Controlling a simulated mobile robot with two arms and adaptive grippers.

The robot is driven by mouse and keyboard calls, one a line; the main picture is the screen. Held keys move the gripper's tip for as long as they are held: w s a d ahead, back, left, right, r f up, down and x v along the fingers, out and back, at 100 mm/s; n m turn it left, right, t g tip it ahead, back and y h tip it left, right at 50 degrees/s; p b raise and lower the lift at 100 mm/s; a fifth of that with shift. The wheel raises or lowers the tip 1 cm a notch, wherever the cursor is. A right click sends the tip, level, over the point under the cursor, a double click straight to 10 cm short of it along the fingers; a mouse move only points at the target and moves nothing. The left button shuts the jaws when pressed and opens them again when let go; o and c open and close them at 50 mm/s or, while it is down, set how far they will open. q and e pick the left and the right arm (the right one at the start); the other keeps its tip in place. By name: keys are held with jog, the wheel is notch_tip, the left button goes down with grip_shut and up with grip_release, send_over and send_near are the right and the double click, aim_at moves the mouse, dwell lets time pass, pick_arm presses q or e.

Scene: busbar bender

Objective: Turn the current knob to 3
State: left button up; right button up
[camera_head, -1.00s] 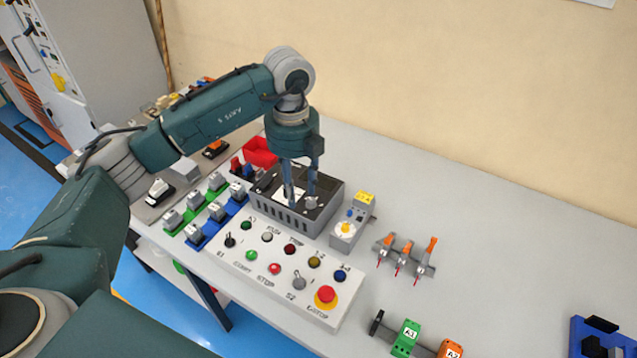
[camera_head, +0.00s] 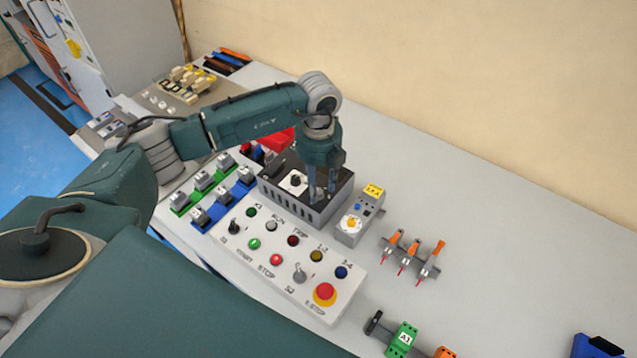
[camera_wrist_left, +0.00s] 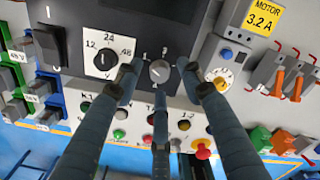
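The current knob (camera_wrist_left: 159,72) is a round grey knob on the dark top of the power supply box (camera_head: 283,203). In the left wrist view it sits between my left gripper's (camera_wrist_left: 160,70) fingers. One finger is on each side and a third is below, with gaps between the side fingertips and the knob. A small mark shows at its upper left; part of its scale is hidden. In the head view my left gripper (camera_head: 322,192) points down over the box's right part and hides the knob. The white voltage dial (camera_wrist_left: 104,60), marked 12, 24, 48, is left of it.
A motor unit (camera_head: 352,222) with a yellow label stands close right of the box. The control panel (camera_head: 232,256) with buttons lies in front. Green and blue switch blocks (camera_head: 190,205) stand left.

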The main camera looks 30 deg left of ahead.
pick_arm(q)
jog(key=shift+f, duration=0.6)
grip_shut()
pick_arm(e)
jog(key=shift+w+r, duration=0.15)
jog(key=shift+w, duration=0.4)
